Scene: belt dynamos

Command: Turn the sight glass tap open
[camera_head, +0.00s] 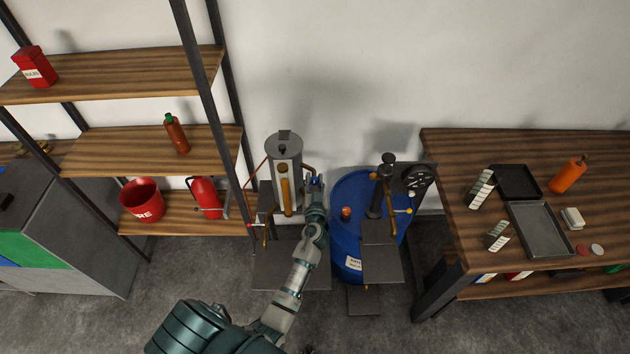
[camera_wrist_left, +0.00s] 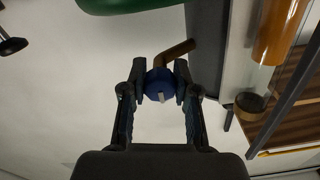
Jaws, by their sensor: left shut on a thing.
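The sight glass (camera_head: 285,184) is an amber tube on the front of an upright grey cylinder (camera_head: 285,150). It also shows at the upper right of the left wrist view (camera_wrist_left: 279,30). The tap's blue knob (camera_wrist_left: 160,84) sits at the end of a bent brass pipe (camera_wrist_left: 179,51). My left gripper (camera_head: 316,188) is beside the cylinder's right side. In the left wrist view, its fingertips (camera_wrist_left: 160,70) lie on both sides of the blue knob, shut on it. In the head view the gripper mostly hides the knob. My right gripper is not in view.
A blue drum (camera_head: 346,240) with a dark pump and handwheel (camera_head: 417,178) stands close right of my left arm. A shelf (camera_head: 180,215) with a red bucket (camera_head: 141,199) and extinguisher (camera_head: 205,198) is left. A wooden workbench (camera_head: 455,165) holds trays at right.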

